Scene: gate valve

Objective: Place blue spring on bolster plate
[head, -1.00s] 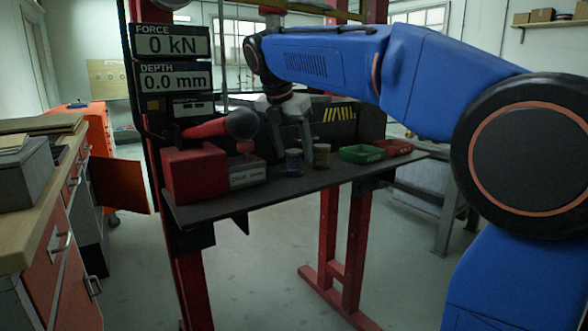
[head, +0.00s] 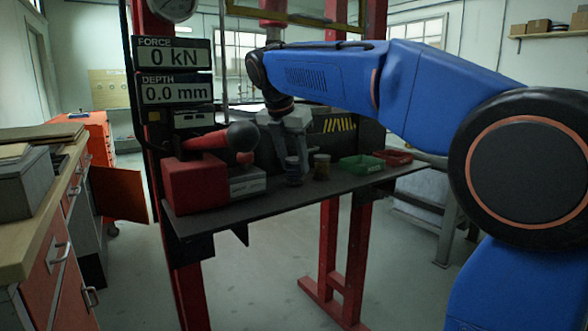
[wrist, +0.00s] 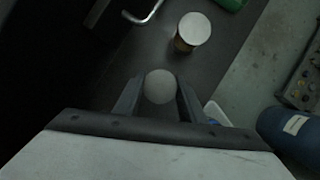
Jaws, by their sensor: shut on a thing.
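The blue spring (head: 293,171) stands upright on the dark shelf of the red press frame. My gripper (head: 293,163) reaches down around it from above, shut on it with a finger on each side. In the wrist view my gripper (wrist: 158,95) has the spring's round grey top (wrist: 160,86) between its fingers; the blue side is hidden there. Whether the spring touches the shelf is hard to tell. I cannot clearly pick out the bolster plate; the dark shelf (head: 240,212) is the flat surface under the spring.
A yellowish-brown spring or can (head: 321,167) stands just right of the held spring, also in the wrist view (wrist: 192,32). Green (head: 360,163) and red (head: 395,158) trays lie further right.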

